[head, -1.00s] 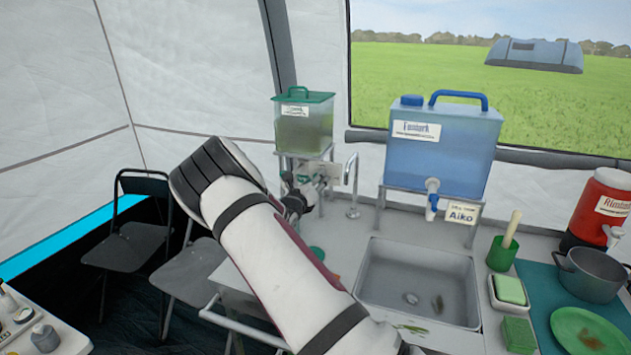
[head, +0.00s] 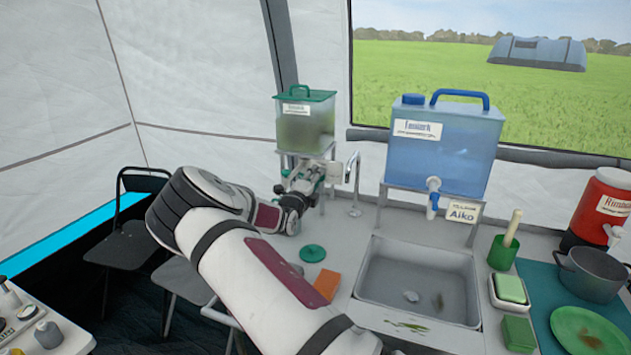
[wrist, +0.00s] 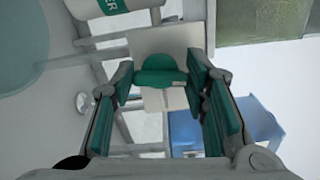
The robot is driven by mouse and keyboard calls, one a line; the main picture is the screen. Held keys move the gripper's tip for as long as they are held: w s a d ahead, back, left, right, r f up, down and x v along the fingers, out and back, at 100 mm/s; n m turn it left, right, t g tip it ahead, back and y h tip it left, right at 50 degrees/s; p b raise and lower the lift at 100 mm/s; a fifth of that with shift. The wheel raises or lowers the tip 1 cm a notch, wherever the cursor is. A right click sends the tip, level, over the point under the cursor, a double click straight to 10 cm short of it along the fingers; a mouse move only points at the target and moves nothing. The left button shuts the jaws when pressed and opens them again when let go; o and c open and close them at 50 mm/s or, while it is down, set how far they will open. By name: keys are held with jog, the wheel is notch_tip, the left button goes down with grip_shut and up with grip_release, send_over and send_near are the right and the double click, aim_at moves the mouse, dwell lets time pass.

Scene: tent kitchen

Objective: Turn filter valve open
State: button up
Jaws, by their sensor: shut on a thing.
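The filter tank (head: 306,125), clear with a green lid and murky greenish water, stands on a metal stand at the back. My gripper (head: 312,178) is at the front of the stand, just below the tank. In the wrist view, the green valve handle (wrist: 161,79) sits between the two green-padded fingers, in front of a pale plate. My gripper (wrist: 160,92) is shut on this handle. In the head view the valve is mostly hidden by the gripper, and I cannot tell its exact angle.
A curved metal tap (head: 354,180) stands close right of the gripper. A blue water container (head: 440,150) on its stand is further right, behind the sink (head: 420,285). A green disc (head: 312,253) and orange block (head: 327,283) lie on the counter near my arm.

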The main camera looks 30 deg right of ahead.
jog(key=shift+f+n, duration=0.1)
jog(key=shift+n, duration=0.7)
jog(key=o, duration=1.2)
jog(key=shift+c, duration=0.2)
jog(key=v, duration=1.2)
